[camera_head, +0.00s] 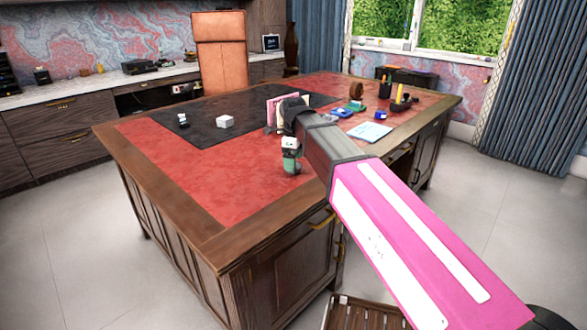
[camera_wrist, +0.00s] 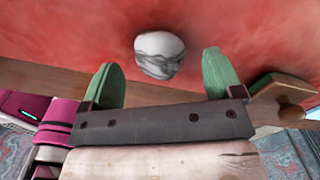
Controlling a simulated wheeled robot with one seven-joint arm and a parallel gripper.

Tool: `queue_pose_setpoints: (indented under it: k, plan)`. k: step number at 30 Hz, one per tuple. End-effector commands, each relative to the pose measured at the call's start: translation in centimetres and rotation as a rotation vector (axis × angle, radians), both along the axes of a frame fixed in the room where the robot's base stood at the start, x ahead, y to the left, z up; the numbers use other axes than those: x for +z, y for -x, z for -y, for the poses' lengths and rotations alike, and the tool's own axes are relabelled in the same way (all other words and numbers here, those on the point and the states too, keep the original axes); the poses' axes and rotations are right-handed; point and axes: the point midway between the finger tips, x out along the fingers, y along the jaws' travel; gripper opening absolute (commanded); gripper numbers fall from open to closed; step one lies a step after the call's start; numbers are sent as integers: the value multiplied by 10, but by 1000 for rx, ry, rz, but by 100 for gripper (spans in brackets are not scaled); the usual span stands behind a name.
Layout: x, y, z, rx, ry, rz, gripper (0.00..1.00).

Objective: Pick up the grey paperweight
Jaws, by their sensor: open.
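The grey paperweight (camera_wrist: 160,54) is a rounded, pale stone-like piece with dark grey veining. In the wrist view it rests on the red leather top of the desk. My gripper (camera_wrist: 158,62) is open, its two green fingers apart, with the paperweight showing in the gap between and just beyond them. Nothing is held. In the head view my gripper (camera_head: 291,160) is over the near right part of the desk (camera_head: 190,225). A small whitish patch shows by its green fingers there; I cannot tell whether it is the paperweight.
A white block (camera_head: 225,121) stands on the black mat (camera_head: 205,135). Upright papers (camera_head: 282,107) stand behind my gripper. The red leather at the left is clear.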

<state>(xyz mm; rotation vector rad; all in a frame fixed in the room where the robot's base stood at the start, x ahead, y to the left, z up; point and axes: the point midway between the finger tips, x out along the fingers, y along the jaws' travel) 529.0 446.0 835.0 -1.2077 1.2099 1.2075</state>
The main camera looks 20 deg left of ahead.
Motion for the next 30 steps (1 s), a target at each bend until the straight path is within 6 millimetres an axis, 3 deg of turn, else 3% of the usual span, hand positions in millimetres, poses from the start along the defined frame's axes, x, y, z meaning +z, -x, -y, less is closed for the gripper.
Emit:
queue_pose_setpoints:
  k: [6, 13, 14, 19, 30]
  plan:
    - [-25, 0, 0, 0, 0, 0, 86]
    - [-27, 0, 0, 0, 0, 0, 86]
    - [-27, 0, 0, 0, 0, 0, 82]
    - [-26, 0, 0, 0, 0, 0, 28]
    - [-24, 0, 0, 0, 0, 0, 28]
